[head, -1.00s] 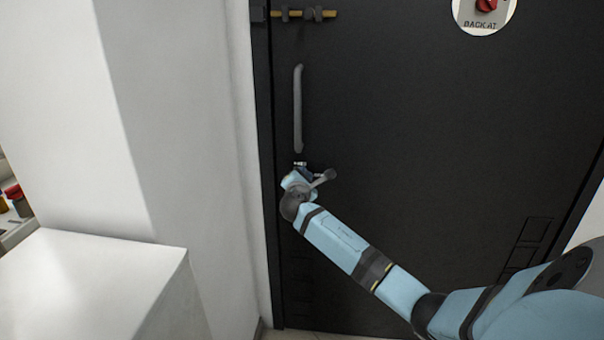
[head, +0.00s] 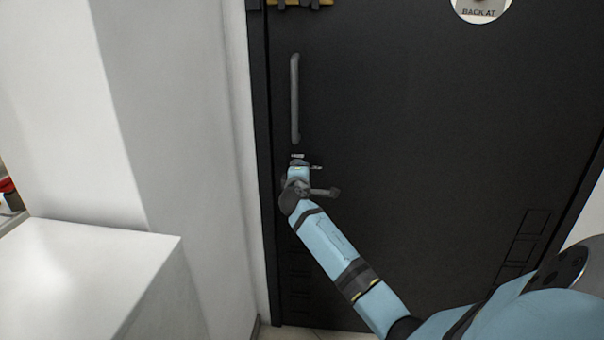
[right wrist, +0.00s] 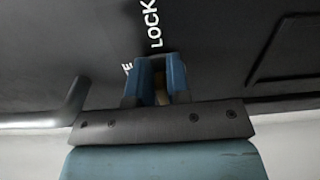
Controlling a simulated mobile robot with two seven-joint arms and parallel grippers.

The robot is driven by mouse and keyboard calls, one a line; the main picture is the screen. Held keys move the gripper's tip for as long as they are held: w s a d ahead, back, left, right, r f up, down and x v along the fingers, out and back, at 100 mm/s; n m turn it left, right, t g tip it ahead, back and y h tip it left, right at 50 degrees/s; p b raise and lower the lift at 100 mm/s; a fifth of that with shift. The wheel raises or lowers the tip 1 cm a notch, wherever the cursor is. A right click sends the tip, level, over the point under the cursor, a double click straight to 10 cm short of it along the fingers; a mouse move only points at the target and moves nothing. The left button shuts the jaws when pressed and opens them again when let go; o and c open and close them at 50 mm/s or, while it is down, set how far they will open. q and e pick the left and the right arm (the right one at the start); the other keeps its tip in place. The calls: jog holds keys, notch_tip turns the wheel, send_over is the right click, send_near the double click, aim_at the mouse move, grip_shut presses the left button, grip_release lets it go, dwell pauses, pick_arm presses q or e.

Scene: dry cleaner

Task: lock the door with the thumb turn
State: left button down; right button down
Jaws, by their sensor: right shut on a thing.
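The dark door (head: 430,130) fills the middle of the head view. My right gripper (head: 298,160) is at the door just below the grey pull handle (head: 295,100). In the right wrist view the blue fingers of my right gripper (right wrist: 161,75) point at the door and are shut on a small tan piece, the thumb turn (right wrist: 160,97), mostly hidden between them. The white word LOCK (right wrist: 154,22) stands on the door just beyond the fingertips. Which way the thumb turn points cannot be told. My left gripper is not in view.
A brass-coloured bolt (head: 305,3) is at the door's top left, cut by the frame. A round sign (head: 482,10) is at the upper right. A white wall (head: 190,120) and white counter (head: 90,270) stand left of the door.

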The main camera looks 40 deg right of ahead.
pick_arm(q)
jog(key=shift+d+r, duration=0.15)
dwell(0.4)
pick_arm(e)
jog(key=c, duration=1.2)
grip_release()
